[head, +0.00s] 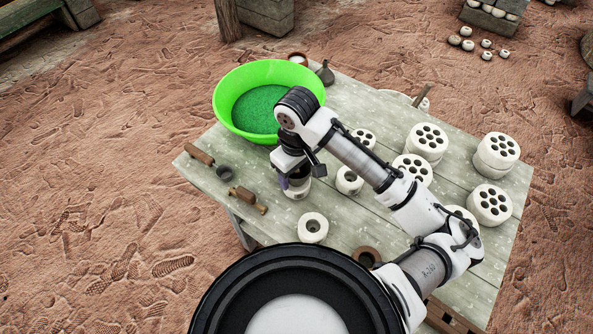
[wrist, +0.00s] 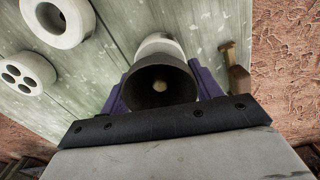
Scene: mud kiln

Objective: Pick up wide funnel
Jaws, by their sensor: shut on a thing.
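In the head view my gripper (head: 295,182) points down over the near left part of the table, and my arm mostly hides the funnel there. A white rounded piece (wrist: 160,43) shows just beyond the funnel; I cannot tell whether they touch.
The wooden table (head: 362,206) holds a green basin (head: 226,85) at the back left, several white perforated pieces on the right, and a white ring (head: 313,228) near the front. Wooden tools (head: 248,199) and a small dark cup (head: 224,172) lie left of my gripper.

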